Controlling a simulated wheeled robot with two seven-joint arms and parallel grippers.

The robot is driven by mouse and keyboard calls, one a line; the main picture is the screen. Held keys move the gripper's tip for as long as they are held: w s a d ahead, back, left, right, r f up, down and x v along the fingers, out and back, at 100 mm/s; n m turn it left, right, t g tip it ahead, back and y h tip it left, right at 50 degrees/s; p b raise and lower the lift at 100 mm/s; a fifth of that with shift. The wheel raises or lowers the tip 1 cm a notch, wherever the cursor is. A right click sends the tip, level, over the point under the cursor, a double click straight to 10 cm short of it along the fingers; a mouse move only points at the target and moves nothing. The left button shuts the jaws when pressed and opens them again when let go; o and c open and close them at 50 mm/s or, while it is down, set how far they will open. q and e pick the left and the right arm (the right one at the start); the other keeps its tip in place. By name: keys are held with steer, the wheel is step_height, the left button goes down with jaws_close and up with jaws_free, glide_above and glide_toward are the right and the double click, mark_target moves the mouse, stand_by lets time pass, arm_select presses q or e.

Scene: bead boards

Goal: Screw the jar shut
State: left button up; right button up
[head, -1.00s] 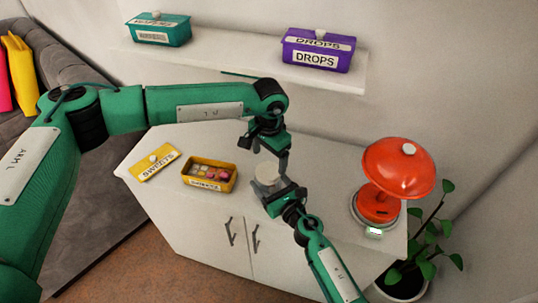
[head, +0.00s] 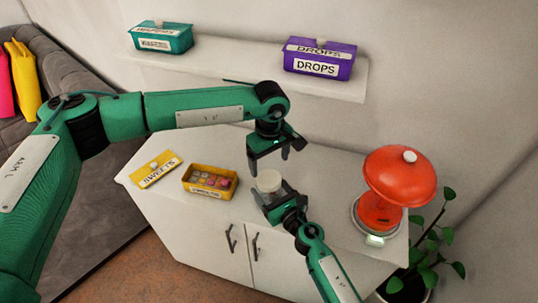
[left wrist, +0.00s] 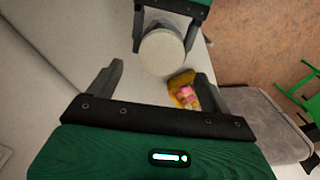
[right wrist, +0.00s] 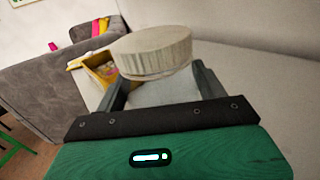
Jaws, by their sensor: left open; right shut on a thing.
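The jar has a pale, cream round lid (head: 269,180) on top and stands above the white cabinet top. My right gripper (head: 274,194) is shut on the jar's body from the front, below the lid. In the right wrist view the lid (right wrist: 153,50) sits over a pale, see-through jar body (right wrist: 165,92) between the fingers. My left gripper (head: 270,160) is open and empty above the lid, pointing down. In the left wrist view the lid (left wrist: 162,50) lies ahead, apart from the open fingers. How tightly the lid sits cannot be told.
An open yellow box (head: 208,192) with several sweets and its SWEETS lid (head: 155,168) lie left of the jar. A shelf (head: 220,72) above holds a teal box (head: 163,38) and a purple DROPS box (head: 318,60).

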mark_target(269, 177)
arm_select(q)
steer(key=n, duration=0.6)
steer(key=shift+r, duration=0.25)
steer(key=n, duration=0.5)
steer(key=shift+r, duration=0.2)
steer(key=n, duration=0.4)
steer(key=shift+a+r+n, duration=0.1)
steer(key=shift+r+n, duration=0.1)
steer(key=shift+n, duration=0.2)
steer(key=n, duration=0.5)
steer(key=shift+r, duration=0.25)
steer(key=shift+f, duration=4.05)
